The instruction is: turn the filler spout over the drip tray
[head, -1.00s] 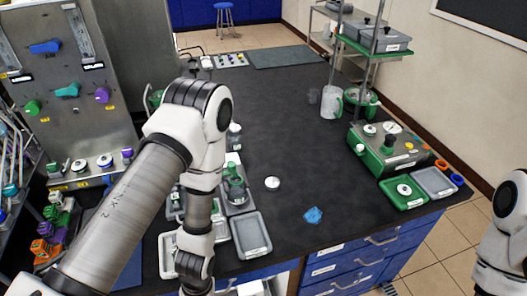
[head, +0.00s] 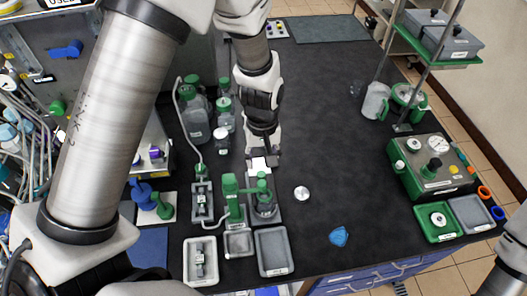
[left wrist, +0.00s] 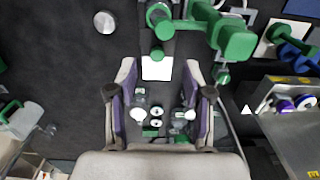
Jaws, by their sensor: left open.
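The green filler (head: 232,192) stands on the bench in front of me, its spout (head: 257,187) reaching right, over a dark container on a grey base. A small grey tray (head: 238,255), likely the drip tray, lies at the filler's front, left of the spout's end. My left gripper (head: 262,163) points down just behind the spout, over a white card. In the left wrist view the jaws (left wrist: 158,75) are apart and empty, with the white card (left wrist: 157,68) between the tips. The filler's green parts (left wrist: 232,42) show beyond them, apart from the fingers. My right gripper is not in view.
A larger grey tray (head: 274,272) and a pale tray (head: 187,274) flank the small tray. Green-capped bottles (head: 196,122) stand behind left. A white round lid (head: 302,193) and a blue piece (head: 338,236) lie right. The bench middle is clear.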

